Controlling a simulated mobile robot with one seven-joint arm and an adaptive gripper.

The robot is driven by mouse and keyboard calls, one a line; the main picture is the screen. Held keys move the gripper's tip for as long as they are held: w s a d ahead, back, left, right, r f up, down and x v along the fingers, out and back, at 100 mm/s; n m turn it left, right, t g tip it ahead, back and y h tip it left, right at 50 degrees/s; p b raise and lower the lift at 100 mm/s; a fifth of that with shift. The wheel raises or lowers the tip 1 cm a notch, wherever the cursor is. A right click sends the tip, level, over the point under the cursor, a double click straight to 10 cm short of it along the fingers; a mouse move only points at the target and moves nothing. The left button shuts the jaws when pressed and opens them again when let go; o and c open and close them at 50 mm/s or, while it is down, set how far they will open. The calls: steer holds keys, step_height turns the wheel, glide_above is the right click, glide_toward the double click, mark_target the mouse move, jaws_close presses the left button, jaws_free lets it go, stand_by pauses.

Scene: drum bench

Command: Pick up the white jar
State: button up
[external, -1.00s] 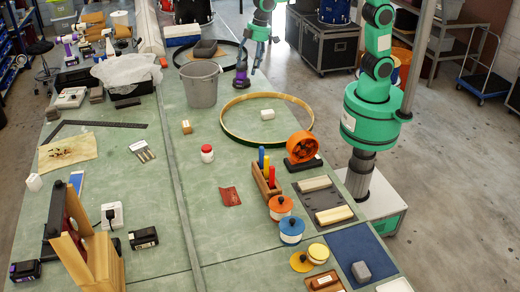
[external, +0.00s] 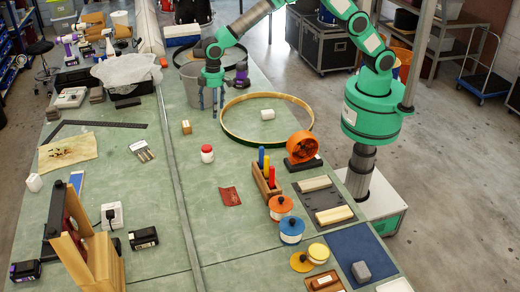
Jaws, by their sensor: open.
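The white jar (external: 207,153) has a red lid and stands upright on the green bench (external: 230,270), left of the middle. My gripper (external: 214,106) is open and points down. In the picture it shows above the jar, in front of the grey bucket, and is clearly apart from the jar. Nothing shows between its fingers. The jar is fully visible.
The grey bucket (external: 189,74) stands behind my gripper and is partly hidden by it.

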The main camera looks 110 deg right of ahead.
steer(key=p, duration=0.2)
glide_toward(207, 147)
steer(key=shift+w+a+f+g, duration=0.15)
steer(key=shift+w+a+g, duration=0.1)
steer(key=shift+w+g, duration=0.2)
steer(key=shift+f, duration=0.1)
steer(key=shift+f, duration=4.2)
steer(key=shift+s+d+f, duration=0.1)
steer(key=shift+f, duration=0.5)
steer(key=shift+s+d+f, duration=0.1)
steer(key=shift+f, duration=0.55)
steer(key=shift+f+p, duration=0.4)
steer(key=shift+f, duration=0.95)
steer(key=c, duration=1.4)
